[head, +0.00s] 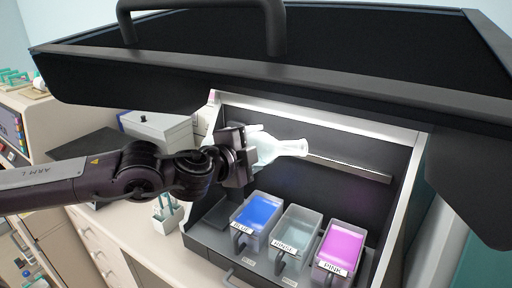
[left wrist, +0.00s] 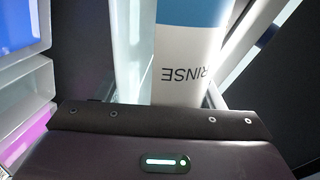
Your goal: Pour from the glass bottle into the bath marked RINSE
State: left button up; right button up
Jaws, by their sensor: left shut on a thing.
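My left gripper (head: 241,158) is shut on the glass bottle (head: 272,149). The bottle is held tilted on its side, its neck pointing right, above and behind the baths. In the left wrist view the bottle (left wrist: 190,60) shows a white and blue label reading RINSE. The bath marked RINSE (head: 285,247) is the middle one and holds pale, clear-looking liquid. The bottle mouth is above and apart from it; no stream shows. The bath marked BLUE (head: 243,237) holds blue liquid, and the bath marked PINK (head: 328,267) holds magenta liquid. My right gripper is not in view.
The baths stand on a dark tray (head: 205,243) inside a hood with a raised dark cover (head: 270,80) above my arm. A white rack (head: 166,217) stands left on the bench. A grey box (head: 155,135) sits behind my arm.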

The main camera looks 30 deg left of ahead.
pick_arm(q)
jog(key=shift+f, duration=0.1)
dwell(0.5)
jog(key=shift+f+m+b, duration=0.35)
jog(key=shift+m+b, duration=0.15)
jog(key=shift+b, duration=0.15)
jog(key=shift+a+f, duration=0.1)
jog(key=shift+f, duration=0.05)
dwell(0.4)
jog(key=shift+f+m+y+b, duration=0.4)
jog(key=shift+f+b, duration=0.05)
jog(key=shift+b, duration=0.15)
jog(key=shift+f, duration=0.2)
dwell(0.6)
